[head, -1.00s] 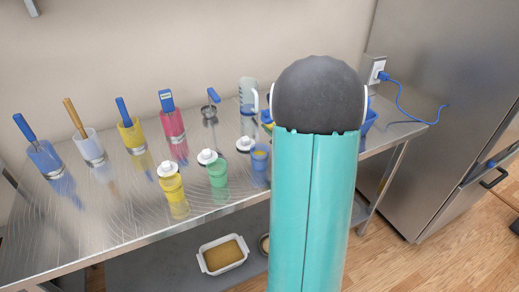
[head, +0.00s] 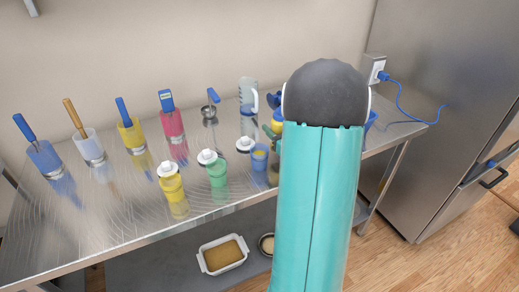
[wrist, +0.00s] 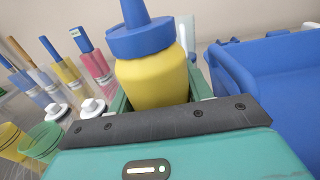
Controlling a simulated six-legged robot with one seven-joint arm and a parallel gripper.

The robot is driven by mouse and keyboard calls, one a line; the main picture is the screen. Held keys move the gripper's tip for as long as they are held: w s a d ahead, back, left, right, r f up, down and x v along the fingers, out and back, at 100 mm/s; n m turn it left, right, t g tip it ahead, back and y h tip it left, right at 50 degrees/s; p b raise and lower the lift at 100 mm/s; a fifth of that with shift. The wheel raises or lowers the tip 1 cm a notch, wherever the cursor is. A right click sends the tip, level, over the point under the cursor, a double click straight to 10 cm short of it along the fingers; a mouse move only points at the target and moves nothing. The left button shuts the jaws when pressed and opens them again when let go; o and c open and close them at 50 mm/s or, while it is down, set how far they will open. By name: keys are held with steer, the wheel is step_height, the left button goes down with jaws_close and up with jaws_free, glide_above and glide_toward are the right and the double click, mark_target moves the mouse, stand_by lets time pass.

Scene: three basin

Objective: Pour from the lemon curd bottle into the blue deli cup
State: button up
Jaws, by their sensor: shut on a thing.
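The lemon curd bottle (wrist: 155,75) is yellow with a blue cap and nozzle. In the wrist view it stands roughly upright between the jaws of my gripper (wrist: 158,105), which is shut on it. In the head view the bottle (head: 277,127) shows only partly, with my arm covering the rest. The bottle is above and to the right of this cup in the picture. I cannot make out the blue cup in the wrist view.
A yellow cup (head: 171,187) and a green cup (head: 217,173) with white-topped lids beside them stand left of the blue cup. Several utensil holders line the back. A clear jug (head: 248,97) stands behind. A blue bin (wrist: 265,85) is right of the bottle.

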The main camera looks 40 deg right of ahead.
stand_by(0.4)
steer(key=shift+f, duration=0.7)
steer(key=shift+r+n, duration=0.45)
steer(key=shift+n, duration=0.05)
steer(key=shift+a+r+n, duration=0.1)
steer(key=shift+r+n, duration=0.25)
steer(key=shift+n, duration=0.15)
steer(key=shift+a+r+n, duration=0.1)
steer(key=shift+r+n, duration=0.15)
steer(key=shift+n, duration=0.75)
